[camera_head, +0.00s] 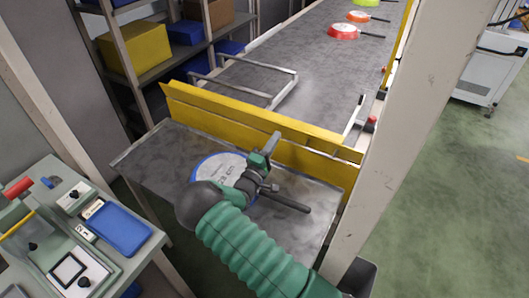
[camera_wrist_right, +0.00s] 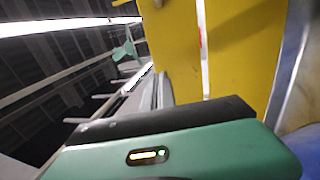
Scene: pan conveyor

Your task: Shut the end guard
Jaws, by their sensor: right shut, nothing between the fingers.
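The end guard (camera_head: 262,118) is a long yellow panel across the conveyor's near end, with a second yellow panel (camera_head: 318,163) below it at the right. My right gripper (camera_head: 273,144) is shut and empty, its tips in front of the guard's near face; I cannot tell if they touch it. In the right wrist view, two yellow panels (camera_wrist_right: 172,45) stand close with a narrow gap between them. A blue-rimmed pan (camera_head: 213,165) lies on the grey end plate (camera_head: 163,155), partly hidden by my right arm; its dark handle (camera_head: 285,201) points right. My left gripper is out of view.
A metal frame (camera_head: 240,92) stands on the belt behind the guard. Pans (camera_head: 343,32) in red, orange and green sit farther up the belt. A pale post (camera_head: 385,140) rises at the right. A side table (camera_head: 75,225) with a blue tray (camera_head: 120,229) stands at the left.

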